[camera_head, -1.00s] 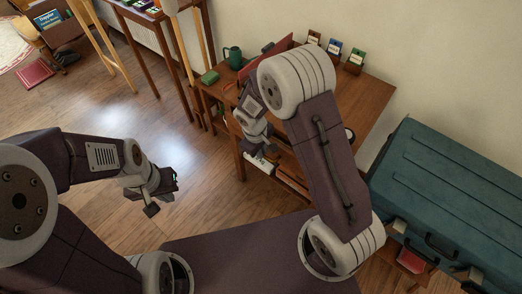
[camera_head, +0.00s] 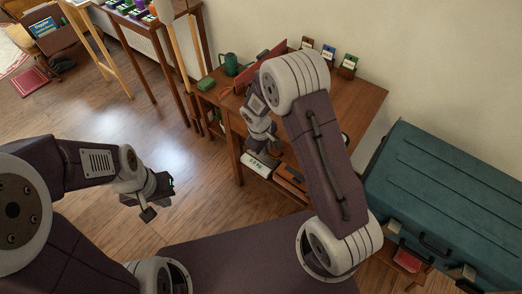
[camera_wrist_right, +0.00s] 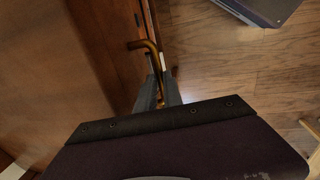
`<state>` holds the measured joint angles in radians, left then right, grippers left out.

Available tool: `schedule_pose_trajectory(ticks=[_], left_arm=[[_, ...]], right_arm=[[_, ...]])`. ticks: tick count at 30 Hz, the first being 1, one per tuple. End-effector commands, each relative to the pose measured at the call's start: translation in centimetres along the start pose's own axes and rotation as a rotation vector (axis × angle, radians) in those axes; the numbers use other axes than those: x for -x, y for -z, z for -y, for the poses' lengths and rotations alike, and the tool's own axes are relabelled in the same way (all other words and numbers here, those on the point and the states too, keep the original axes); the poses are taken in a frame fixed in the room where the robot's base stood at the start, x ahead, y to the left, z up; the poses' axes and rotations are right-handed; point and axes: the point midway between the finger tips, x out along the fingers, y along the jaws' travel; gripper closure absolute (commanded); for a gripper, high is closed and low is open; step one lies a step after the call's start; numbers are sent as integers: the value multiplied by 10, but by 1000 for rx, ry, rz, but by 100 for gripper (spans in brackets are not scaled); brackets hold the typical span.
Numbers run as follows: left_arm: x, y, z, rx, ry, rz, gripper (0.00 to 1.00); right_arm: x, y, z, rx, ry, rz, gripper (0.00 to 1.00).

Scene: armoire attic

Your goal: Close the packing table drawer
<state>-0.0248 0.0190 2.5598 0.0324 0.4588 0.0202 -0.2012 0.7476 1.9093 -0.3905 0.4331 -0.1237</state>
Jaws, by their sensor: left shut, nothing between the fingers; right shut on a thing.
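The wooden packing table (camera_head: 352,98) stands against the wall in the head view. My right gripper (camera_head: 268,138) is at its front side, and my right arm hides much of the front. In the right wrist view, a brass handle (camera_wrist_right: 148,45) sticks out from a brown wooden face (camera_wrist_right: 95,40). My right gripper's fingers (camera_wrist_right: 160,90) are shut on this handle. The drawer itself is mostly hidden, and I cannot tell how far it stands open. My left gripper (camera_head: 150,203) is shut and empty over the floor, well left of the table.
A green mug (camera_head: 229,66), a red folder (camera_head: 262,66) and small card boxes (camera_head: 347,65) stand on the tabletop. A white labelled box (camera_head: 258,165) shows below it. A teal trunk (camera_head: 450,185) stands at the right. Open floor (camera_head: 100,120) lies left of the table.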

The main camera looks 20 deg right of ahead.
Motion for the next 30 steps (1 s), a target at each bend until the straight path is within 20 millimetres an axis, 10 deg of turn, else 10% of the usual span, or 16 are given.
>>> schedule_pose_trajectory(ticks=[5,6,8,22,30], left_arm=[[0,0,0,0,0,0,100],[0,0,0,0,0,0,100],[0,0,0,0,0,0,100],[0,0,0,0,0,0,100],[18,2,0,0,0,0,100]], right_arm=[[2,2,-4,0,-7,-7,100],[2,2,-4,0,-7,-7,78],[2,2,-4,0,-7,-7,67],[3,1,-2,0,-4,-2,67],[57,2,-3,0,-6,-6,67]])
